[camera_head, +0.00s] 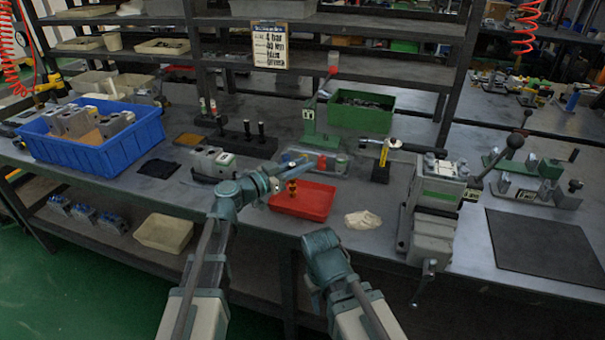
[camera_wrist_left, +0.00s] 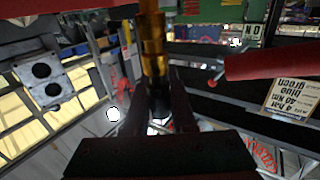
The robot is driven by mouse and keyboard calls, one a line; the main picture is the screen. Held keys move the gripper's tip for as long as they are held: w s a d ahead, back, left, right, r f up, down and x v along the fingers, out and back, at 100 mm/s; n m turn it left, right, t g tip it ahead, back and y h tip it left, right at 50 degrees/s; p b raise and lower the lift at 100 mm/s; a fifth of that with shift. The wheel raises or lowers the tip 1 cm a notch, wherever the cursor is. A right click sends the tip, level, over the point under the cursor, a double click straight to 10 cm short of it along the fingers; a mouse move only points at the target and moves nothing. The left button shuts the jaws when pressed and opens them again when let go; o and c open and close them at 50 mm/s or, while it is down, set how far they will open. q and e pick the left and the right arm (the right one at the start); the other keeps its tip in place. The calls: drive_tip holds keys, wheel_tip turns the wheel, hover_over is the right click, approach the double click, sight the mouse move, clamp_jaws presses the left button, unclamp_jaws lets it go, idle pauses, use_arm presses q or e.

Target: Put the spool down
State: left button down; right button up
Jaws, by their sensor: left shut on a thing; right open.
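The spool (camera_head: 291,187) is a small brass-coloured cylinder over the red tray (camera_head: 314,212) in the head view. My left gripper (camera_head: 277,184) reaches in from the left and is shut on it. In the left wrist view the spool (camera_wrist_left: 152,45) stands out beyond the dark fingers of my left gripper (camera_wrist_left: 160,105), its lower end hidden between them. I cannot tell whether the spool touches the tray. My right gripper (camera_head: 323,240) is lower, in front of the tray at the bench edge; it is open, its fingers hard to make out.
Another small brass-coloured piece (camera_head: 323,185) shows at the tray's back right. A crumpled cloth (camera_head: 363,220) lies right of the tray, before a grey vise-like fixture (camera_head: 433,215). A blue crate (camera_head: 85,155) with valve blocks stands at left. The black mat (camera_head: 545,245) at right is bare.

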use_arm(q)
drive_tip(key=shift+f, duration=0.6)
drive_tip(key=shift+r, duration=0.15)
use_arm(e)
drive_tip(key=shift+f, duration=0.45)
use_arm(q)
drive_tip(key=c, duration=0.7)
unclamp_jaws()
drive_tip(key=shift+c, duration=0.2)
use_arm(e)
drive_tip(key=shift+f, duration=0.1)
use_arm(q)
drive_tip(key=v, duration=1.2)
drive_tip(key=shift+s, duration=0.1)
